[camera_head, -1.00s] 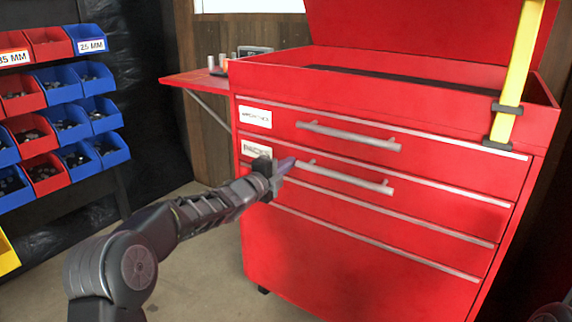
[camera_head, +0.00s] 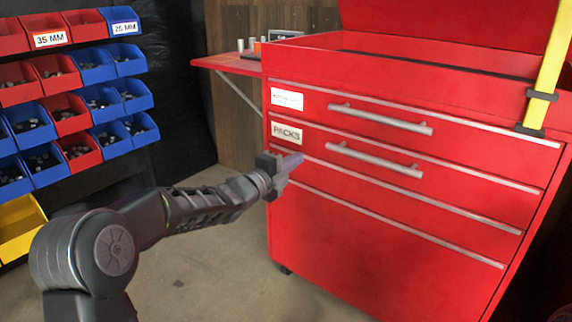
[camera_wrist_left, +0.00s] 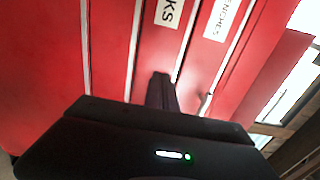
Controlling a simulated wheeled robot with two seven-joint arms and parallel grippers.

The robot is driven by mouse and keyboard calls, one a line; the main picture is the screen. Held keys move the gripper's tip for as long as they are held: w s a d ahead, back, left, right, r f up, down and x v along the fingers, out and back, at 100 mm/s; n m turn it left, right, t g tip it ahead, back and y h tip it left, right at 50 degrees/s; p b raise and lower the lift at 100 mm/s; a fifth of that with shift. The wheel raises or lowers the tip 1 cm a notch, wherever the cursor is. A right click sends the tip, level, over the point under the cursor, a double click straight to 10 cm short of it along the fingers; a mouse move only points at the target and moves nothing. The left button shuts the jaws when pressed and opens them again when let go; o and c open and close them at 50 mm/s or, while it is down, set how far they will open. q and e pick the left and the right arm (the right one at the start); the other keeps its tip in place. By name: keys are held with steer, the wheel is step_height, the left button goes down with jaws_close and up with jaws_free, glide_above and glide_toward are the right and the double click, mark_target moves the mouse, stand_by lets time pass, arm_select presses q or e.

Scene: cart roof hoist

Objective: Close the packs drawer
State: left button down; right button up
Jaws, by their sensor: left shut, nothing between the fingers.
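The packs drawer (camera_head: 455,181) is the second drawer down in the red cart, marked by a white PACKS label (camera_head: 287,133) and a grey bar handle (camera_head: 374,160). Its front looks level with the drawer fronts around it, with no gap visible. My left gripper (camera_head: 293,161) is shut and empty, left of the handle and just below the label. In the left wrist view its fingers (camera_wrist_left: 162,92) point at the drawer front beside the label (camera_wrist_left: 169,12). I cannot tell whether the fingertips touch the front. My right gripper is not in view.
The top drawer (camera_head: 470,146) above has its own bar handle (camera_head: 380,118). The cart's lid stands raised, with a yellow strut (camera_head: 550,70) at right. A red side shelf (camera_head: 225,63) juts out left. Blue and red bins (camera_head: 68,112) fill the left wall. Floor (camera_head: 205,265) is clear between.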

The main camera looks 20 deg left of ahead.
arm_select(q)
steer(key=v, duration=0.3)
steer(key=shift+s, duration=0.15)
